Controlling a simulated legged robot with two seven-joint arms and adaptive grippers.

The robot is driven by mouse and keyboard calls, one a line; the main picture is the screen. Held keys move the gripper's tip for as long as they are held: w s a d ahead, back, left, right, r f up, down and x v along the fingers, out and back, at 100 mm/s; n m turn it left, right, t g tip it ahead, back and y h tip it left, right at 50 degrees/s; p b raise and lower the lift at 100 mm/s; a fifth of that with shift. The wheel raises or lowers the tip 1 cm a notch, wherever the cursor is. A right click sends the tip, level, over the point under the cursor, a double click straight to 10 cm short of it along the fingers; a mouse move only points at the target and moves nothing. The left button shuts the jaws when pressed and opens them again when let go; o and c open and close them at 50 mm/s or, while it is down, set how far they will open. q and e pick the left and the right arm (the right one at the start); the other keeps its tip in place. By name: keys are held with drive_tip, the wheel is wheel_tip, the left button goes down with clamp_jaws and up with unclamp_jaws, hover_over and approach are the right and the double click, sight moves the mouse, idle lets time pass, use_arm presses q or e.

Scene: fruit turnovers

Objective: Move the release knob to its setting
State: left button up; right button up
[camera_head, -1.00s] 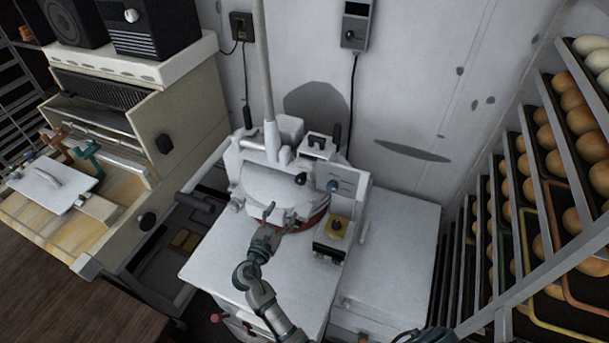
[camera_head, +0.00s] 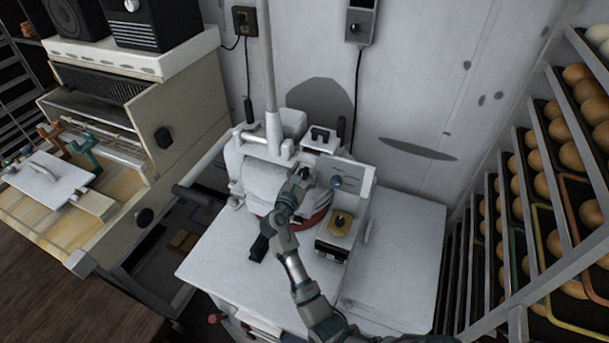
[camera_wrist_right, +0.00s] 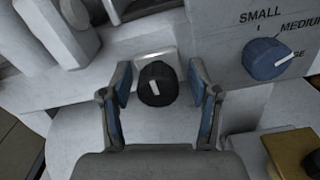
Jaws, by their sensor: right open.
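A black knob (camera_wrist_right: 157,84) with a white line sits on a pale square plate on the white machine (camera_head: 225,255). The line is near upright in the right wrist view; no label on this knob is readable. In the head view my right gripper (camera_head: 298,183) is at the machine's front, with the knob (camera_head: 304,172) partly hidden. My left gripper is not in view.
Right of the black knob is a blue dial (camera_wrist_right: 270,58) marked SMALL and MEDIUM, with a third label partly hidden. A yellow plate with a dark knob (camera_head: 339,223) is lower right. A bread rack (camera_head: 540,200) stands at right, a cream machine (camera_head: 150,130) at left.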

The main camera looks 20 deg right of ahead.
drive_tip(key=shift+a, duration=0.3)
drive_tip(key=c, duration=0.3)
drive_tip(key=shift+a+r, duration=0.1)
drive_tip(key=shift+a, duration=0.05)
drive_tip(key=c, duration=0.8)
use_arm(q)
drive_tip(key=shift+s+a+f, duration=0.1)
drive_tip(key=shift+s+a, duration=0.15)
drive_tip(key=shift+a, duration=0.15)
use_arm(e)
clamp_jaws()
drive_tip(key=w+a+b, duration=0.1)
drive_tip(key=w+a, duration=0.1)
drive_tip(key=w, duration=0.1)
drive_tip(key=shift+a, duration=0.2)
drive_tip(key=shift+a+r, duration=0.1)
drive_tip(key=shift+r, duration=0.05)
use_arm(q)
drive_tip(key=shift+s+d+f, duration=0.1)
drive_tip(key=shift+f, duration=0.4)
